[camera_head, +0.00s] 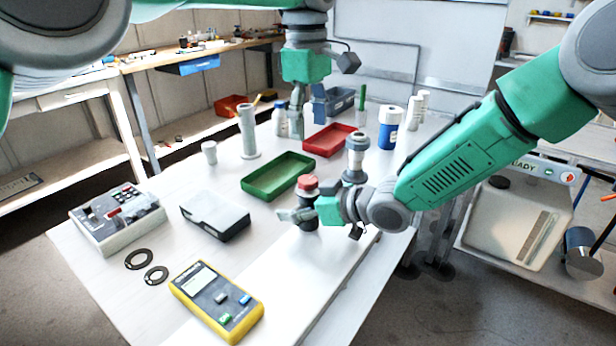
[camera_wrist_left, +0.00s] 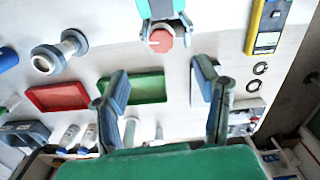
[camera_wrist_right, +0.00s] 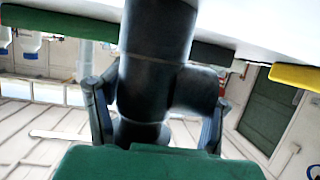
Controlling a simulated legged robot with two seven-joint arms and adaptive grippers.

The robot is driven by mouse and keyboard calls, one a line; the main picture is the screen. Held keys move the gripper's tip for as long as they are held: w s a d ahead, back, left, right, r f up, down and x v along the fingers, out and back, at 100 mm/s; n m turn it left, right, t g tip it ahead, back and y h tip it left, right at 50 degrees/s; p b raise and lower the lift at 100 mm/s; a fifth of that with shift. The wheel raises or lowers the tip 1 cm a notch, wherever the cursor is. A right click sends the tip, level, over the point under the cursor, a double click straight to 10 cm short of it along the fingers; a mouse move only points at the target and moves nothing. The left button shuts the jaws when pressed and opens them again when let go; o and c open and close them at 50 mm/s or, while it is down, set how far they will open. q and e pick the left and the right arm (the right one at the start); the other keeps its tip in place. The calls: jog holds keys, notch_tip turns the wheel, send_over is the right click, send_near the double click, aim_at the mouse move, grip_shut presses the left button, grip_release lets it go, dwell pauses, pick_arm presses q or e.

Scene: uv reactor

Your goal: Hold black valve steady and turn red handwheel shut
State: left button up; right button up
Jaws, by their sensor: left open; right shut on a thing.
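The red handwheel (camera_head: 308,182) sits on top of the upright black valve (camera_head: 311,218) at the table's front. My right gripper (camera_head: 303,211) is shut around the black valve's body, below the handwheel. In the right wrist view, the dark valve body (camera_wrist_right: 155,70) stands between the fingers, with a side branch at right. My left gripper (camera_head: 308,118) is open and empty, above the table and behind the valve. In the left wrist view, the red handwheel (camera_wrist_left: 160,40) lies beyond the open fingers (camera_wrist_left: 161,68), apart from them. The valve body is mostly hidden there.
A green tray (camera_head: 265,190), a red tray (camera_head: 345,128) and a grey pipe fitting (camera_head: 356,150) stand near the valve. A black case (camera_head: 214,222), a control box (camera_head: 100,240) and a yellow meter (camera_head: 190,290) lie left and in front. Bottles stand at the back.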

aim_at(306, 179)
pick_arm(q)
jog(key=f, duration=1.1)
jog(key=shift+w+a+f, duration=0.1)
jog(key=shift+a+f, duration=0.2)
jog(key=shift+f, duration=0.1)
jog(key=c, duration=1.1)
